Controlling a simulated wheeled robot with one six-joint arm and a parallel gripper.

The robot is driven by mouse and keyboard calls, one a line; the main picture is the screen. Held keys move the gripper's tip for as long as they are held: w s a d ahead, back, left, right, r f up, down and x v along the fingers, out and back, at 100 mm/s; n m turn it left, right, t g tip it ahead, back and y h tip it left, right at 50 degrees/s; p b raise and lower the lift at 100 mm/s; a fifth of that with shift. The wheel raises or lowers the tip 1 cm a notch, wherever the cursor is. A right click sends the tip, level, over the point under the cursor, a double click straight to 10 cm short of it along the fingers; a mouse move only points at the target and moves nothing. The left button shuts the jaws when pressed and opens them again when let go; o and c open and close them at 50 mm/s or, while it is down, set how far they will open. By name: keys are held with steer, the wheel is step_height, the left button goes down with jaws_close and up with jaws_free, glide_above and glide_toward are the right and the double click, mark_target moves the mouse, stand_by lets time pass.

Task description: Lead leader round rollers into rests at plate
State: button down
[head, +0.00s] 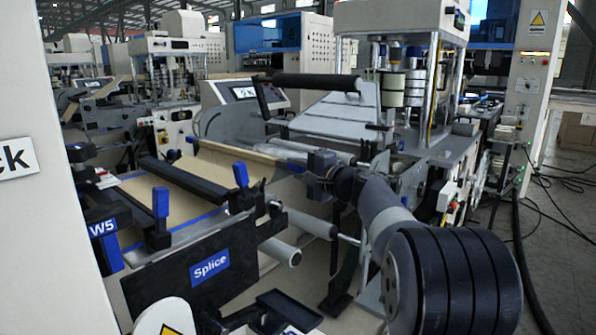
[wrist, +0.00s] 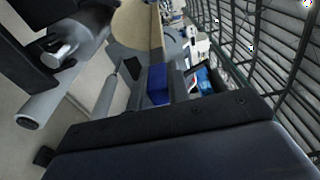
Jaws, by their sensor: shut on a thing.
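The brown kraft leader (head: 262,152) spans the unwind frame behind the splice plate in the head view, and its right end meets my gripper (head: 304,165). My gripper is shut at the leader's edge; its fingertips are mostly hidden by my wrist. In the wrist view the leader (wrist: 134,30) is a brown strip at upper centre, beyond the dark jaw parts. Grey rollers (wrist: 38,108) show at left there; a roller (head: 283,250) also shows below the frame in the head view. The splice plate (head: 180,274) bears a "Splice" label. The rests cannot be made out clearly.
Black bars (head: 185,182) with blue-handled clamps (head: 161,202) cross the web over the plate. A "W5" marker (head: 103,227) and a pale cabinet (head: 60,200) stand at left. A printing unit with a screen (head: 244,92) rises behind. Floor at right holds cables.

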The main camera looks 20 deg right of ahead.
steer(key=shift+f, duration=0.1)
stand_by(0.3)
step_height(320, 180, down, 22)
steer(key=b, duration=2.2)
steer(key=shift+b, duration=0.4)
step_height(320, 180, down, 14)
steer(key=b, duration=0.4)
steer(key=shift+f, duration=0.2)
